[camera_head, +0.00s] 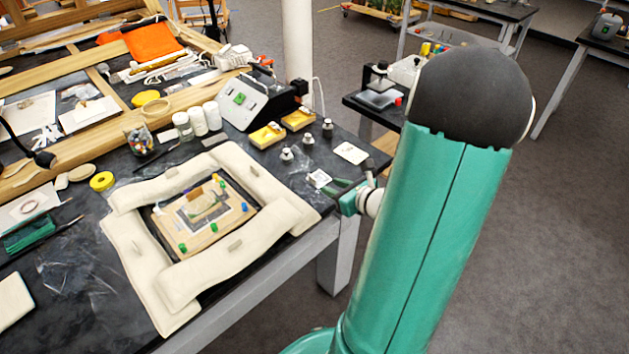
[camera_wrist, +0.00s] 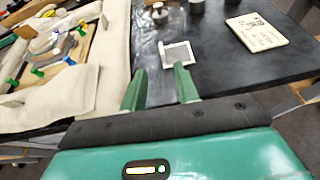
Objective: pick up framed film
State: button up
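The framed film (camera_head: 319,179), a small white square frame with a pale centre, lies on the black tabletop near the table's right edge. It also shows in the wrist view (camera_wrist: 178,53), just beyond the fingertips and nearer the right finger. A small upright white bit shows at its left side. My gripper (camera_head: 333,187) is low over the tabletop beside the film, on its right in the head view. In the wrist view its two green fingers (camera_wrist: 159,72) are spread apart with bare tabletop between them. I cannot tell whether the right fingertip touches the frame.
A padded cream cushion ring (camera_head: 235,160) around a wooden board (camera_head: 204,216) with coloured clips lies left of the film. A written card (camera_head: 350,153) and several small metal weights (camera_head: 308,139) lie behind it. The table's edge is close on the right.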

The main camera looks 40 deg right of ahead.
aim_at(319, 176)
jog(key=x, duration=0.9)
jog(key=shift+d+f, duration=0.1)
jog(key=shift+d, duration=0.1)
jog(key=shift+s, duration=0.1)
grip_shut()
